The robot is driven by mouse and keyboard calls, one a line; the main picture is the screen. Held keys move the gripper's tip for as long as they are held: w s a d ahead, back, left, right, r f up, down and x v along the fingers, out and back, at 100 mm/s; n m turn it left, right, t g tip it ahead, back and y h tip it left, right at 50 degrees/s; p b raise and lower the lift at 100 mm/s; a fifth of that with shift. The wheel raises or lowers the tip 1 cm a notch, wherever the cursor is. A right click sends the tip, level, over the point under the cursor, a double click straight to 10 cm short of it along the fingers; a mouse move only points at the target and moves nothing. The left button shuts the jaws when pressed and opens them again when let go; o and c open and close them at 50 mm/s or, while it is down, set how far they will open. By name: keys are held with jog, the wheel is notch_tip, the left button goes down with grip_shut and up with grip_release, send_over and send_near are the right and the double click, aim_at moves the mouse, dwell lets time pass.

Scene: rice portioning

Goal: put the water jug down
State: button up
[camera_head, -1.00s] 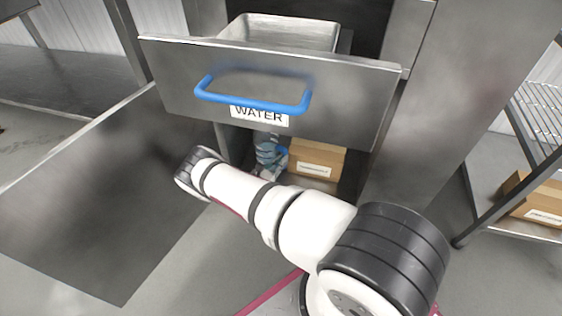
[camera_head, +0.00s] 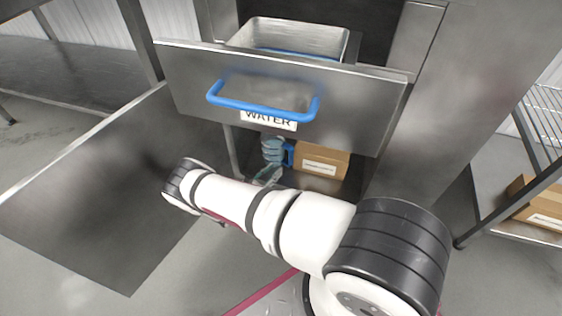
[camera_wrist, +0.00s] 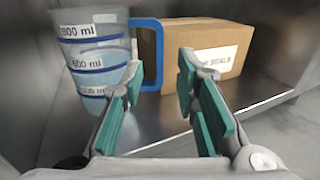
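The water jug (camera_wrist: 88,52) is clear bluish plastic with blue rings, volume labels and a blue handle (camera_wrist: 150,52). It stands upright on the cabinet floor under the drawer, and also shows in the head view (camera_head: 272,150). My gripper (camera_wrist: 160,108) is open and empty in the wrist view. Its two green-padded fingers are apart, in front of the jug's handle. The left finger overlaps the jug's lower side in the picture; whether it touches cannot be told. In the head view the gripper (camera_head: 266,176) shows just below the jug, partly behind my arm.
A cardboard box (camera_wrist: 212,50) stands right of the jug, close to the handle. The open drawer (camera_head: 190,88), labelled WATER, hangs above with a metal pan (camera_head: 290,34) in it. An open cabinet door (camera_head: 90,200) lies to the left. Bare shelf floor (camera_wrist: 255,95) shows at right.

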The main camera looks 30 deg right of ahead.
jog(key=shift+v, duration=1.65)
jog(key=shift+s, duration=0.1)
